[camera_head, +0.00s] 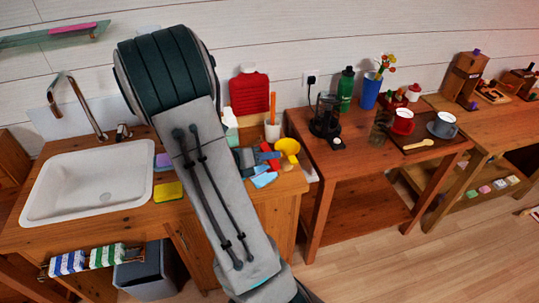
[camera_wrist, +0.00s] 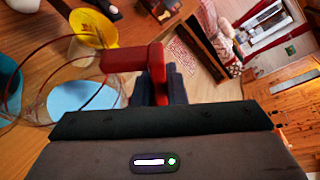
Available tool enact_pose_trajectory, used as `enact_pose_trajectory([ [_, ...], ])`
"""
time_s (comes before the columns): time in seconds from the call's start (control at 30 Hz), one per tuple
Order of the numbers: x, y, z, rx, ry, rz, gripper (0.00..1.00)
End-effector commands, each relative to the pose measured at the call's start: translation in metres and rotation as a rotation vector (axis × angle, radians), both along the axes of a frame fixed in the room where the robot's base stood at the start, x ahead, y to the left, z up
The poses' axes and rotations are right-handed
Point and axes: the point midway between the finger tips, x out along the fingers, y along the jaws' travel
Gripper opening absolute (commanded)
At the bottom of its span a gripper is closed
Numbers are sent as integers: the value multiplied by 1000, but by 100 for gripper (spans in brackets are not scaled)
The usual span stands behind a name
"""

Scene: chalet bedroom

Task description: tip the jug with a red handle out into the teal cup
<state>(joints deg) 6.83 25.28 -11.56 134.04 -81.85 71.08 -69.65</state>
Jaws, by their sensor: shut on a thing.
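In the wrist view, my gripper (camera_wrist: 163,92) is shut on the red handle of a clear jug (camera_wrist: 60,62).
The sink (camera_head: 95,185) is left. A side table (camera_head: 335,165) at right holds a green bottle (camera_head: 346,88), a blue cup (camera_head: 370,92) and a red cup (camera_head: 403,122).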

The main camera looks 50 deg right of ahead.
Motion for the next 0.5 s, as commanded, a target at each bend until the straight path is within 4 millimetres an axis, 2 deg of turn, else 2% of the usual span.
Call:
enact_pose_trajectory([
  [0.5,4,0,8,0,44,1,0],
])
